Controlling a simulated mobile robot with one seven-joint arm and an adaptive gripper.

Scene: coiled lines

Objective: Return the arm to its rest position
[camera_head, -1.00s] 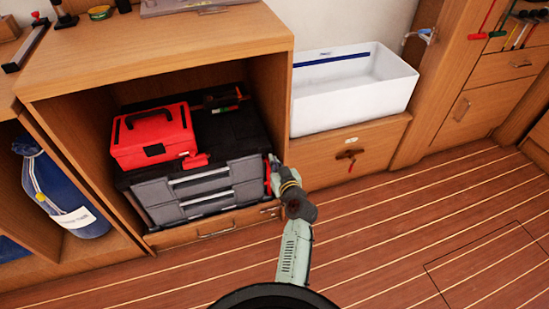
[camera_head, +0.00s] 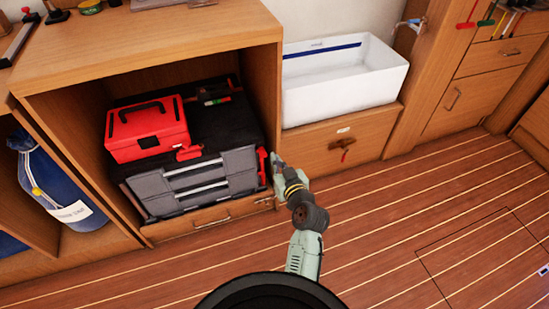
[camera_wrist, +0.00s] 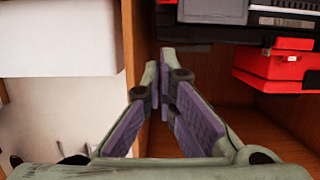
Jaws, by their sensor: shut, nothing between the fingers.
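My gripper (camera_head: 276,160) is at the end of my raised arm, just right of the toolbox's right end in the head view. In the wrist view my gripper (camera_wrist: 166,58) has its two fingers converging to tips that meet, with nothing between them. The arm stretches forward over the wooden floor from the bottom of the head view. Whether the gripper touches the cabinet edge cannot be told.
A black and grey toolbox (camera_head: 195,183) with a red case (camera_head: 147,128) on it fills the open cabinet (camera_head: 150,48). A white tub (camera_head: 343,92) stands on a drawer unit (camera_head: 365,128). A blue bag (camera_head: 70,195) sits at left. The floor (camera_head: 420,215) at right is clear.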

